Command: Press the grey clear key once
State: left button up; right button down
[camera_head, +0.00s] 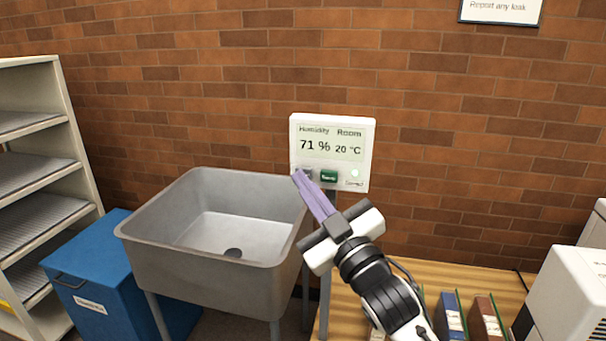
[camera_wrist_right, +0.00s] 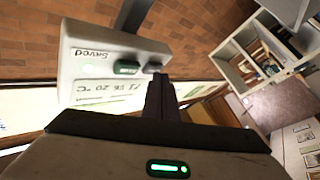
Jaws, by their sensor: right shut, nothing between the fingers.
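In the right wrist view, the fingertips (camera_wrist_right: 160,79) lie right at the grey key (camera_wrist_right: 153,67), beside the green key (camera_wrist_right: 126,68). I cannot tell whether they touch it. My left gripper is out of view.
A grey metal sink (camera_head: 275,262) stands left of my right arm, below the panel. A blue bin (camera_head: 90,270) and grey shelves (camera_head: 60,125) are further left. A wooden table (camera_head: 470,276) with several binders and a white machine (camera_head: 570,295) is at right.

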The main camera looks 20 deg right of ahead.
jog(key=shift+w+d, duration=0.1)
dwell(0.5)
jog(key=shift+s+a, duration=0.5)
jog(key=shift+s, duration=0.2)
jog(key=s+a, duration=0.2)
jog(key=s+p, duration=0.1)
jog(key=s, duration=0.1)
jog(key=shift+s+a, duration=0.1)
jog(key=shift+a, duration=0.3)
dwell(0.5)
